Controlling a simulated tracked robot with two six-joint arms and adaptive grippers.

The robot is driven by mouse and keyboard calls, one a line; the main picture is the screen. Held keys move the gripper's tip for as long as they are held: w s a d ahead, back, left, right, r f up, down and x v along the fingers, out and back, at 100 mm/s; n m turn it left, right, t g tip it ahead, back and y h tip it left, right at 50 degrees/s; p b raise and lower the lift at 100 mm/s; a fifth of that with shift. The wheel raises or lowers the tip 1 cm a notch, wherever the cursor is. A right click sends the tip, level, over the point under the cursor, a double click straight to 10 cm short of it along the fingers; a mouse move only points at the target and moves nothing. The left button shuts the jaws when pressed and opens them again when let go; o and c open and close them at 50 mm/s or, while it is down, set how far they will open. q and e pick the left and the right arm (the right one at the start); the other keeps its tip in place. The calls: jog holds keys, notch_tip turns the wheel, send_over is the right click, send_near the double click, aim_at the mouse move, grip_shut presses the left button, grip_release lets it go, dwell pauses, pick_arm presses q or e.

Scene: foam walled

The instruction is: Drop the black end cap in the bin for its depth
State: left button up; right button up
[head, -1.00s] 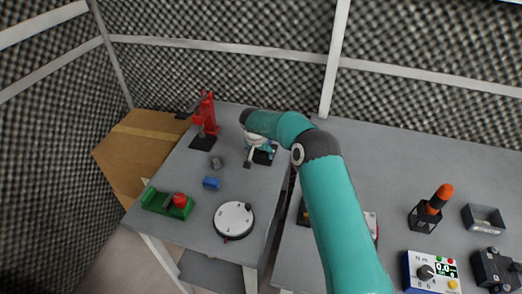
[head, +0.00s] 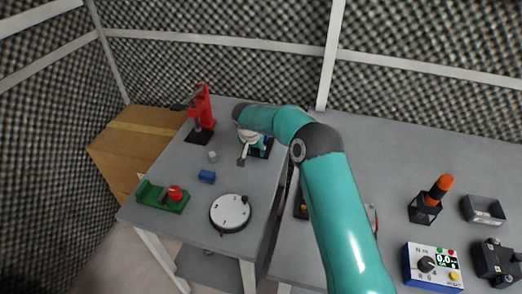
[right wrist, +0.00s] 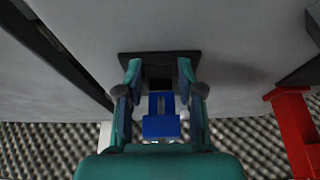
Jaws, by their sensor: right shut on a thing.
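My right arm reaches over the left table, and my right gripper (head: 242,158) is low at a black-based fixture (head: 266,151) near its back. A blue slotted part (right wrist: 160,126) shows between the fingers. In the head view the held piece is hidden. I cannot make out which container is the bin for its depth. My left gripper is out of view.
A red press (head: 203,106), grey cylinder (head: 212,156), blue block (head: 207,176), green fixture with a red knob (head: 163,196) and white dial (head: 231,212) surround the arm. The right table holds an orange-topped tool (head: 437,192), grey tray (head: 483,221) and blue meter (head: 432,266).

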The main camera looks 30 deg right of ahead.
jog(key=shift+s+a, duration=0.35)
jog(key=shift+a, duration=0.05)
jog(key=o, duration=1.2)
jog(key=v, duration=1.2)
